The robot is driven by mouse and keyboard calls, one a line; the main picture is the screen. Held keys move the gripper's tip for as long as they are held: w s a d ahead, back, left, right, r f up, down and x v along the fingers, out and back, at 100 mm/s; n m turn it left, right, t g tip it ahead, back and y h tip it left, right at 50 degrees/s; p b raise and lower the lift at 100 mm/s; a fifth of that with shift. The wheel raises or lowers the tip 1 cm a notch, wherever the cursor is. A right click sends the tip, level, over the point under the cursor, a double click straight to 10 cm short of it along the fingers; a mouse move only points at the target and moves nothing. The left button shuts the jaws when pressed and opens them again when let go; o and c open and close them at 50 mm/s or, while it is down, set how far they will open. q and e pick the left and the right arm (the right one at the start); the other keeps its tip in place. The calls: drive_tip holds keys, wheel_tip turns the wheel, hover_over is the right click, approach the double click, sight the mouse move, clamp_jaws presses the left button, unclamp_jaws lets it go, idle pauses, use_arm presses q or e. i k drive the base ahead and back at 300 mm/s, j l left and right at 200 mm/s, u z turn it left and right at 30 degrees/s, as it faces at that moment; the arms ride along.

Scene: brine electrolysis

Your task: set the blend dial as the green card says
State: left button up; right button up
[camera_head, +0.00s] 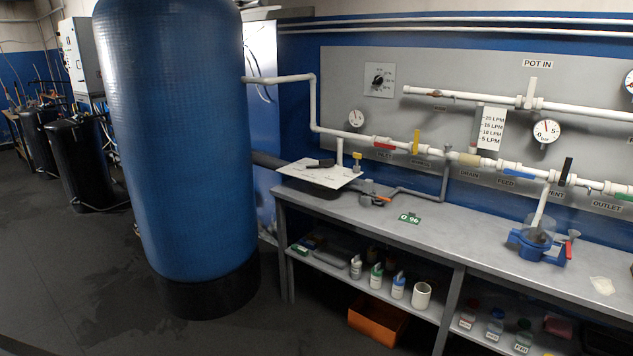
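The green card (410,218) lies on the grey bench top near its middle and shows white characters that look like "0 96", too small to read surely. A dial with a black knob (378,81) on a light square plate is mounted at the upper left of the grey wall panel. It is the only knob of this kind I see, and I take it for the blend dial. Its scale marks and exact pointer setting are too small to read. Neither of my grippers is in view.
A tall blue tank (180,150) stands left of the bench (480,240). White pipes, coloured valve handles and gauges (547,131) run along the panel. A blue clamp-like fixture (537,245) stands on the bench's right. Bottles and an orange bin (377,322) are below. The floor in front is clear.

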sight(378, 80)
drive_tip(key=i+j+z, duration=0.4)
drive_tip(key=i+j, duration=0.3)
drive_tip(key=i, duration=0.15)
drive_tip(key=i+j+z, duration=0.4)
drive_tip(key=i+j, duration=0.4)
drive_tip(key=j, duration=0.1)
